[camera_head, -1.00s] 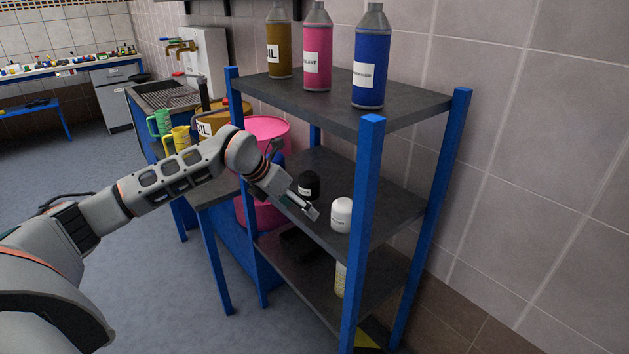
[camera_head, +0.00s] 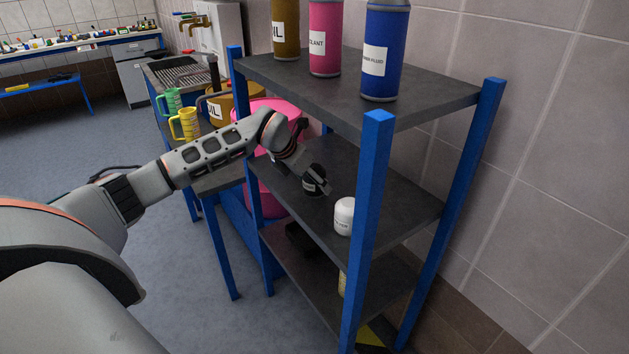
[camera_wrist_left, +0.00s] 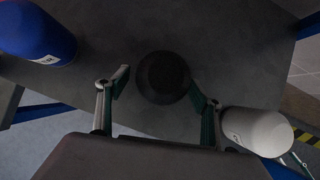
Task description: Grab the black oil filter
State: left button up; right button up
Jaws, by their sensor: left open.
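The black oil filter (camera_head: 310,184) stands on the middle shelf (camera_head: 385,200) with a white label on its side. My left gripper (camera_head: 316,181) is at the filter and partly covers it in the head view. In the left wrist view the round dark top of the filter (camera_wrist_left: 163,76) lies between the two spread fingertips, close to the right one. The left gripper is open; I cannot tell whether a finger touches the filter. My right gripper is not in view.
A white filter (camera_head: 344,216) stands near the black one, just beyond the right finger in the wrist view. A blue container (camera_wrist_left: 38,32) is at that view's upper left. The top shelf (camera_head: 330,95) and blue front post (camera_head: 366,220) bound the space.

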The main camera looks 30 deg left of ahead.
pick_arm(q)
jog(key=shift+x, duration=0.8)
jog(key=c, duration=1.4)
jog(key=shift+w+r, duration=0.1)
jog(key=shift+c, duration=0.3)
